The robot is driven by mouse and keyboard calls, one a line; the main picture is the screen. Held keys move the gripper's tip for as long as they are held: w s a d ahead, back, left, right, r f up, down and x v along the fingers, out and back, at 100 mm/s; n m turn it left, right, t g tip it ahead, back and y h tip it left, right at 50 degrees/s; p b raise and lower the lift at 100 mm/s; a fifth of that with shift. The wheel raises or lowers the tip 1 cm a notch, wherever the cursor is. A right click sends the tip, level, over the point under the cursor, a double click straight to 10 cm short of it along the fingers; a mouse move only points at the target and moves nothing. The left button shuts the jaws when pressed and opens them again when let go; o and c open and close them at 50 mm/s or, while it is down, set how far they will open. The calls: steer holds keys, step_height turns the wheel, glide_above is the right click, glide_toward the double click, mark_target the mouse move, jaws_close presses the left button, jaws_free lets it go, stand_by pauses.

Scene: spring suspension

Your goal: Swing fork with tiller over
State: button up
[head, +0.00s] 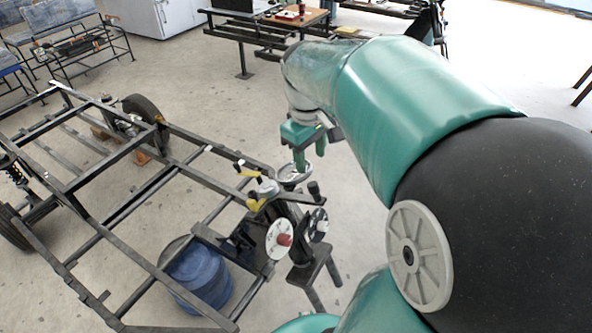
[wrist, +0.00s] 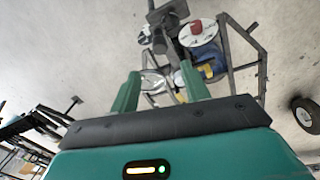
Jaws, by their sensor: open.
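My gripper (head: 310,156) is open and empty in the head view, just above and behind the steering assembly at the frame's front end. That assembly has a silver ring (head: 295,174), yellow levers (head: 257,203), a black-tipped handle (head: 315,190) and a white disc with a red knob (head: 278,240). I cannot tell which part is the tiller, and the fork is not clearly distinguishable. In the wrist view my gripper (wrist: 160,74) has its two green fingers apart. The ring (wrist: 152,82) shows between them, and the white disc (wrist: 198,32) lies beyond; contact cannot be told.
A dark tubular chassis frame (head: 150,190) spreads across the left, with a wheel (head: 146,122) at its far side. A blue drum (head: 198,276) stands under its near end. Benches (head: 85,45) and a white cabinet (head: 150,15) are behind. Open concrete floor lies between.

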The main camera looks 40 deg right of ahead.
mark_target(313, 184)
steer(key=f, duration=0.6)
steer(key=d+f, duration=0.1)
steer(key=f, duration=0.3)
steer(key=shift+s+f, duration=0.1)
steer(key=shift+s, duration=0.15)
steer(key=shift+w, duration=0.1)
steer(key=shift+c, duration=0.3)
jaws_close()
